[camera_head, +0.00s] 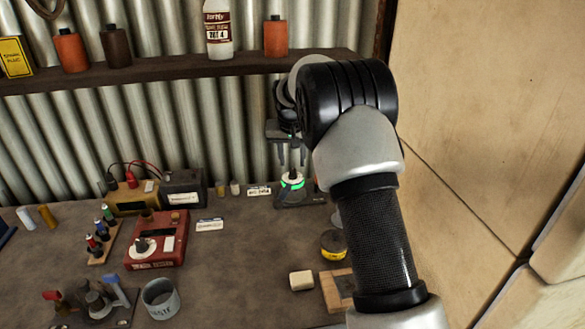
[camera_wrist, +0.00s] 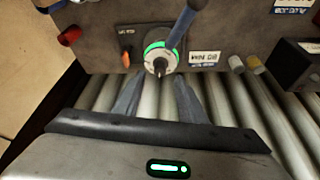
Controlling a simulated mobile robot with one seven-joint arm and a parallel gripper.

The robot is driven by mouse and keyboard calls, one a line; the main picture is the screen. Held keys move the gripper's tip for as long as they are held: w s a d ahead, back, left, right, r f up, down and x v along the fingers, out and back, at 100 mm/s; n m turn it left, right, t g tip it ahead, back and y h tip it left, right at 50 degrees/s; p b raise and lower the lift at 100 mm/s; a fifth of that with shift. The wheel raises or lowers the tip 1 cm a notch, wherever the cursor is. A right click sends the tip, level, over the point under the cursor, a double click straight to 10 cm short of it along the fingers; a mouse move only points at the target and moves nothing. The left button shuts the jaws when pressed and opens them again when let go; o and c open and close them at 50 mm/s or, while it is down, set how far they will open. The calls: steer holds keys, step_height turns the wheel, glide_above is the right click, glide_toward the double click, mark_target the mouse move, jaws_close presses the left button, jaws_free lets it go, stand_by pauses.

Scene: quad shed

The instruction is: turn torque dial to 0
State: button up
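A small dark device (camera_head: 292,200) with a pale round dial (camera_head: 291,181) ringed in green light stands at the back of the bench. The same dial (camera_wrist: 158,58) shows in the wrist view, with a dark blue-grey handle (camera_wrist: 183,26) rising from it at a slant. Its scale marks are too small to read. My gripper (camera_head: 293,160) is just above this dial, fingers down. In the wrist view its two fingers (camera_wrist: 158,97) are apart with nothing between them. A red box (camera_head: 170,240) with a white dial (camera_head: 143,250) and black knob sits further left.
A shelf (camera_head: 170,73) with bottles runs above the bench. A yellow tin (camera_head: 333,244), a pale block (camera_head: 301,281) and a grey cup (camera_head: 161,298) stand nearer me. Small labels and cylinders lie left of the device. The bench middle is clear.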

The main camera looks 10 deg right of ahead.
mark_target(293, 170)
steer(key=x, duration=0.5)
jaws_close()
